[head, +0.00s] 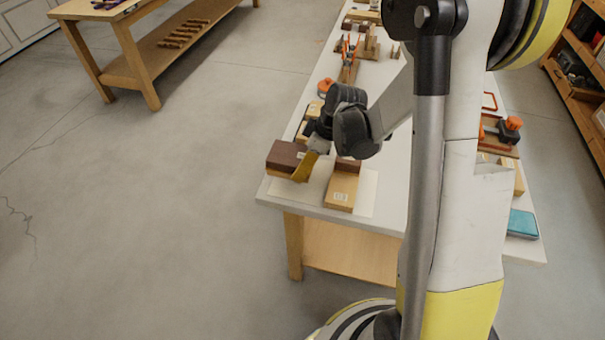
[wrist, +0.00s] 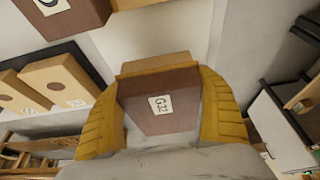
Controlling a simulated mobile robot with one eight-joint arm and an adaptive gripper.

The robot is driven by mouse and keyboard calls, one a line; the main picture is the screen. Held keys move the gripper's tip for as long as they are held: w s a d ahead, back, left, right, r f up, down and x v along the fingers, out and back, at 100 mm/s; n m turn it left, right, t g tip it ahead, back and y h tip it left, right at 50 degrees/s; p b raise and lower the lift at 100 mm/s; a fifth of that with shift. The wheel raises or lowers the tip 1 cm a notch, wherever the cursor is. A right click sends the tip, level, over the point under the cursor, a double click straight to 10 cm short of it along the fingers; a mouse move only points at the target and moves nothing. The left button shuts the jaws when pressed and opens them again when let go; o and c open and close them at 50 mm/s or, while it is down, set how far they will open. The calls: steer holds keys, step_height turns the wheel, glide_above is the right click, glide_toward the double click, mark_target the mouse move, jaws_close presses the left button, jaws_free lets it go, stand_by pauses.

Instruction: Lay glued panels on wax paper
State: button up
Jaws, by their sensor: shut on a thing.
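My gripper (wrist: 160,108) is shut on a dark brown panel (wrist: 178,122) with a white "G32" label, one yellow finger at each side. A light wood piece (wrist: 155,64) shows against its far edge. In the head view one yellow finger (head: 304,168) touches or overlaps a dark brown block (head: 283,154) at the bench's near left corner. Another dark brown labelled panel (wrist: 72,18) is at the wrist view's top left. Whether the held panel touches the sheet is unclear.
Light wood panels (wrist: 62,80) stand by a black edge at the wrist view's left. Clamps and small wood parts (head: 350,65) crowd the far white bench top (head: 393,85). A teal box (head: 522,223) lies at the right.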

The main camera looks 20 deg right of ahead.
steer(key=shift+f+b, duration=0.8)
steer(key=shift+f, duration=1.05)
steer(key=shift+f, duration=0.15)
steer(key=o, duration=1.3)
steer(key=p+v, duration=0.5)
steer(key=v, duration=0.7)
steer(key=s+a+r+m+t+h, duration=0.2)
steer(key=s+a+r+m, duration=0.1)
steer(key=s+r+m, duration=0.2)
steer(key=s+a+r+m+t+h, duration=0.1)
steer(key=s+r+m, duration=0.4)
steer(key=s+r, duration=0.5)
steer(key=shift+s+a+m+t+h, duration=0.35)
steer(key=shift+a+t, duration=0.35)
steer(key=shift+a, duration=0.35)
